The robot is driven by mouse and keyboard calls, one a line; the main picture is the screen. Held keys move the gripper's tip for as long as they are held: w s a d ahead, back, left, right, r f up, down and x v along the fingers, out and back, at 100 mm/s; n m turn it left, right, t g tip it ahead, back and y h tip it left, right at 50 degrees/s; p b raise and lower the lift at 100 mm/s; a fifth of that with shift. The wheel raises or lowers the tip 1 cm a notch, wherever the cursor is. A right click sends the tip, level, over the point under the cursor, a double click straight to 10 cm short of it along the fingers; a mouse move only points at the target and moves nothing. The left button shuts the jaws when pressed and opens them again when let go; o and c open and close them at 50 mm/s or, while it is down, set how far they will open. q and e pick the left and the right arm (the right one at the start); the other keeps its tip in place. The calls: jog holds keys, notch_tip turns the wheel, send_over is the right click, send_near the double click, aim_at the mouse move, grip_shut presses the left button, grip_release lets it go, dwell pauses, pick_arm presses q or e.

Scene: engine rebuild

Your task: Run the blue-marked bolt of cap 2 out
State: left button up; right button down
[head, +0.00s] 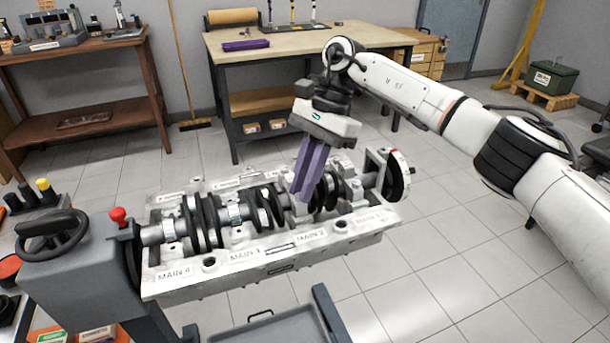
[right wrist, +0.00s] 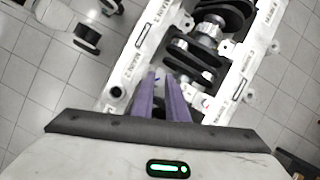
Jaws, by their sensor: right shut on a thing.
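The engine block (head: 215,281) lies on its stand with the crankshaft (head: 238,213) in it. Cap 2 (head: 301,214) is by the MAIN 2 label, partly hidden by my gripper. My right gripper (head: 304,196) points down with its purple fingers shut at cap 2. The fingers also show in the right wrist view (right wrist: 164,82), over the block beside MAIN 2. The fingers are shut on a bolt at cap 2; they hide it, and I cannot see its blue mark. My left gripper is not in view.
A grey stand head with a red knob (head: 118,215) and handwheel (head: 52,235) is at the left end of the block. A grey tray (head: 270,328) is below in front. The workbench (head: 290,45) and a brown shelf (head: 85,95) stand behind.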

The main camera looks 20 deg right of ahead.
jog(key=n, duration=0.1)
jog(key=n+g, duration=0.1)
jog(key=shift+a+f+n+h+p, duration=0.1)
jog(key=shift+f+n+h+p, duration=0.05)
jog(key=shift+n+h+p, duration=0.2)
jog(key=shift+w+n+g, duration=0.15)
jog(key=shift+n+g, duration=0.15)
jog(key=shift+n, duration=0.65)
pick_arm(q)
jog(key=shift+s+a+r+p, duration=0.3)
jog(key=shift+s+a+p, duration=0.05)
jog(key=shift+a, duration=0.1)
pick_arm(e)
jog(key=shift+n+h, duration=0.35)
jog(key=shift+n, duration=0.15)
jog(key=shift+f, duration=0.1)
